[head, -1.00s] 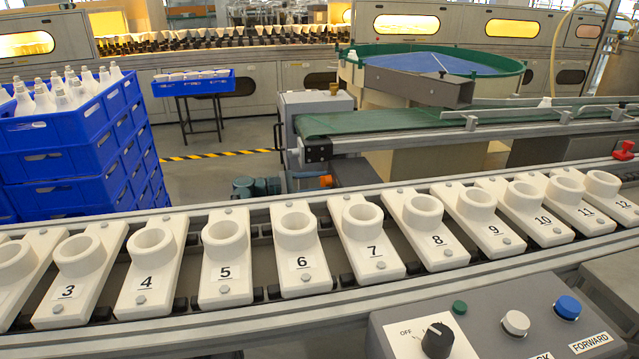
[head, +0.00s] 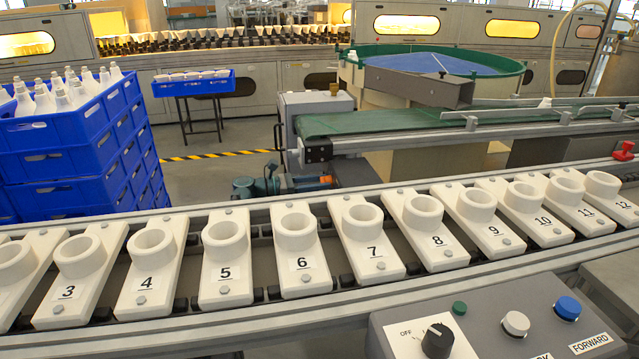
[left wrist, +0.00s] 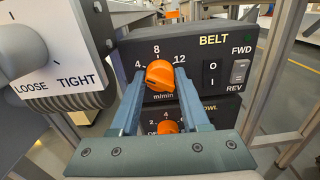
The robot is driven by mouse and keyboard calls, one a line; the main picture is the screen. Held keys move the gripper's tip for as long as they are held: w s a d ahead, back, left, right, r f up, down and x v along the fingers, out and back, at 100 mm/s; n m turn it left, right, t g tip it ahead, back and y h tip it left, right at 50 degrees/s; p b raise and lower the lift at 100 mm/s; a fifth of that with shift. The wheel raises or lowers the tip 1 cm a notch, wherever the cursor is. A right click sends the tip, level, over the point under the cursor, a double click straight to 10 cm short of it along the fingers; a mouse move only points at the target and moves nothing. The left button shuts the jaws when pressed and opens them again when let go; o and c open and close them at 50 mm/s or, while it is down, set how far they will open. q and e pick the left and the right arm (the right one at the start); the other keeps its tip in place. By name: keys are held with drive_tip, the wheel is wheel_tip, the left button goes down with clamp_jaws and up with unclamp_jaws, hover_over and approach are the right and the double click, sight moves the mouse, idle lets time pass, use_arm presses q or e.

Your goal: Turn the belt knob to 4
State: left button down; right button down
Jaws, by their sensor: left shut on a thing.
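The orange belt knob (left wrist: 159,75) is on a dark panel marked BELT in the left wrist view. Its scale shows 4 at the left, 8 at the top and 12 at the right, with m/min below. My left gripper (left wrist: 160,72) is shut on this knob, one blue-grey finger on each side. The fingers hide part of the scale, and I cannot read the knob's pointer clearly. My right gripper is not in view.
A second orange knob (left wrist: 167,127) is below, between the fingers. A rocker switch (left wrist: 212,73) and FWD/REV switch (left wrist: 239,71) sit to the right. A LOOSE/TIGHT panel (left wrist: 55,50) is at the left. Numbered white carriers (head: 300,262) cross the head view.

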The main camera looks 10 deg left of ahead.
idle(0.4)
use_arm(q)
drive_tip(key=shift+c, duration=1.9)
unclamp_jaws()
drive_tip(key=shift+a, duration=0.1)
drive_tip(key=v, duration=1.3)
drive_tip(key=shift+s+a, duration=0.15)
drive_tip(key=shift+a, duration=0.2)
